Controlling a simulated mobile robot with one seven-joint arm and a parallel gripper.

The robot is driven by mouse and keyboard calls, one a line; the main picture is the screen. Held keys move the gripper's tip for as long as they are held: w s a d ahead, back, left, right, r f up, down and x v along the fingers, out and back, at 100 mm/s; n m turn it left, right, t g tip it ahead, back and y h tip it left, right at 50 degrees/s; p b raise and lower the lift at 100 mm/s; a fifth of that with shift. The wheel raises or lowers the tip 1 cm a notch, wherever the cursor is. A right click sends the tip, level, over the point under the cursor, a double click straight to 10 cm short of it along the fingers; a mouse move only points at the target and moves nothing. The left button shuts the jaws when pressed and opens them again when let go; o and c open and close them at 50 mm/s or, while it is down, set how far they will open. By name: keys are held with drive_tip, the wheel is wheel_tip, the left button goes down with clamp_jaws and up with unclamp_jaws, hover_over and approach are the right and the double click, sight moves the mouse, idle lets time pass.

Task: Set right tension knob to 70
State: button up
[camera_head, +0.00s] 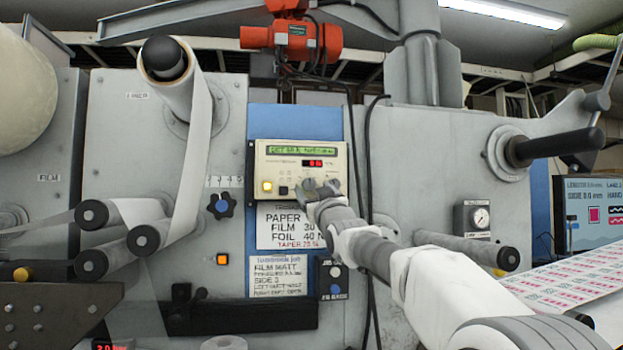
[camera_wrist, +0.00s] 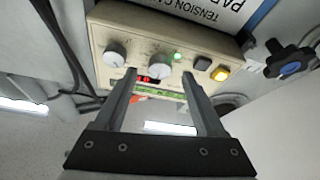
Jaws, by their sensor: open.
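The tension controller (camera_head: 276,150) is a cream panel with a green text display (camera_head: 295,150) and a red digit readout (camera_head: 318,163); I cannot read their values surely. The wrist view shows the panel upside down, with two pale knobs. One knob (camera_wrist: 115,52) is at the picture's left, the panel's right side when upright. The other knob (camera_wrist: 158,55) is nearer the middle. My gripper (camera_head: 315,187) is at the panel's lower right and hides much of the knobs in the head view. In the wrist view, my gripper (camera_wrist: 158,74) is open and empty, its fingertips either side of the middle knob; contact cannot be told.
A lit yellow button (camera_wrist: 221,73) and a dark button (camera_wrist: 202,63) sit on the panel. A blue-centred star knob (camera_head: 221,205) is to the left. Black cables (camera_head: 367,130) hang just right of the panel. Paper labels (camera_head: 283,228) are below it.

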sight(309, 185)
drive_tip(key=shift+p+x, duration=0.45)
drive_tip(key=shift+x, duration=0.8)
clamp_jaws()
